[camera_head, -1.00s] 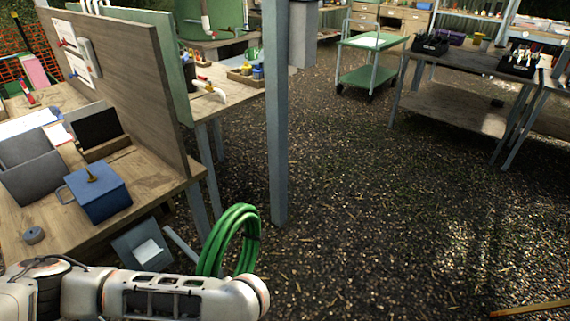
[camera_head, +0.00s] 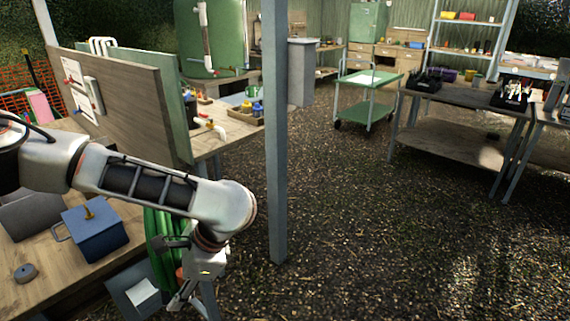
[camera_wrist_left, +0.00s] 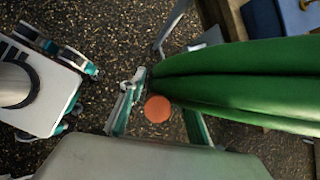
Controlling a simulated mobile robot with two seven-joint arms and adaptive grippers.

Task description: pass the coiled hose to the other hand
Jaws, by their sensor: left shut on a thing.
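The coiled green hose (camera_head: 158,235) hangs in front of the left workbench, partly hidden behind my left arm. My left gripper (camera_head: 178,275) points down beside it and is shut on the hose. In the left wrist view the hose (camera_wrist_left: 240,80) fills the right side as thick green strands. Their near end meets the fingers of my left gripper (camera_wrist_left: 155,115), though the exact contact is hard to see.
The left workbench (camera_head: 50,287) holds a blue lidded box (camera_head: 95,230) close to my left arm. A grey post (camera_head: 275,150) stands just right of the arm. The gravel floor (camera_head: 400,240) to the right is clear.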

